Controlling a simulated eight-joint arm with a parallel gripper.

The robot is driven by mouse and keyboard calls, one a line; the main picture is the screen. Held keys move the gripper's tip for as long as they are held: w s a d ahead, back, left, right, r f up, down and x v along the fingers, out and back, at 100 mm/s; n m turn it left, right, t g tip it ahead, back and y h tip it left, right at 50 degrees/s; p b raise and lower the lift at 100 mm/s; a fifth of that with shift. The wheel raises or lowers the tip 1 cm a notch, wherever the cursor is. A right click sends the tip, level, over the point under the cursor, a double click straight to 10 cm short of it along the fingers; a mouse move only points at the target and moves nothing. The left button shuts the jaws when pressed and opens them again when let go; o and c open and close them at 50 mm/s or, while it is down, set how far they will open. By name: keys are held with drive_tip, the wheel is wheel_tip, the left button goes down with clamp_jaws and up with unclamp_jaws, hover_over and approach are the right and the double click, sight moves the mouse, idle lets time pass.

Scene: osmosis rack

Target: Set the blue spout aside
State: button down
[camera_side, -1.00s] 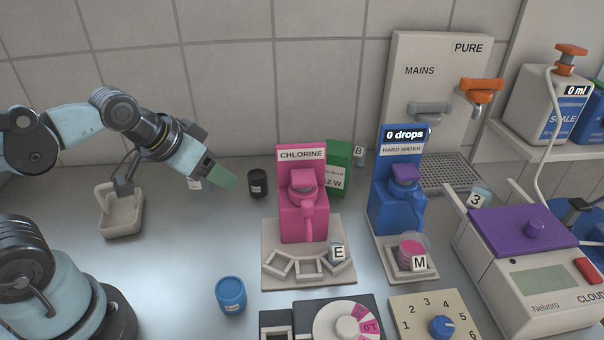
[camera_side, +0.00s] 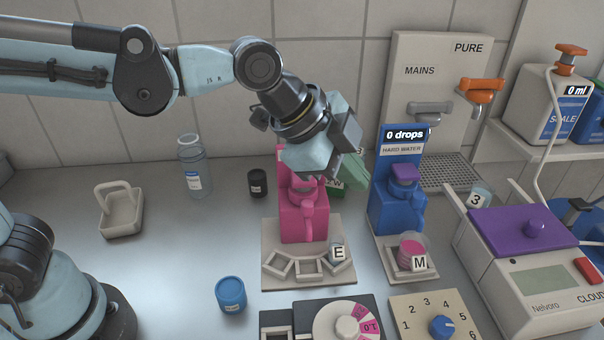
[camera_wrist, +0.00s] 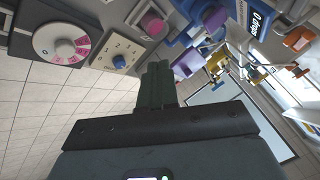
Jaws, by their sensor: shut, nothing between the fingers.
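The blue hard water dispenser (camera_side: 396,205) stands upright on its pale base, right of the pink chlorine dispenser (camera_side: 302,215). Its blue spout juts from the front, below a purple cap (camera_side: 405,173). My gripper (camera_side: 358,172) is in the air in front of the wall, left of the blue dispenser and partly over the pink one.
A blue cup-like container (camera_side: 231,294) stands front left. A clear bottle (camera_side: 194,170), a black jar (camera_side: 257,183) and a white handled tray (camera_side: 121,213) stand at the back left. The purple-lidded machine (camera_side: 522,232) blocks the right. The left bench has open room.

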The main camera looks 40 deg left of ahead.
drive_tip(key=shift+d+m, duration=0.5)
drive_tip(key=shift+d, duration=0.35)
approach(416, 214)
wheel_tip(416, 214, down, 4)
drive_tip(key=s+d, duration=0.1)
drive_tip(key=d, duration=0.1)
drive_tip(key=shift+w+a+f, duration=0.1)
drive_tip(key=shift+w+f, duration=0.1)
drive_tip(key=shift+w, duration=1.7)
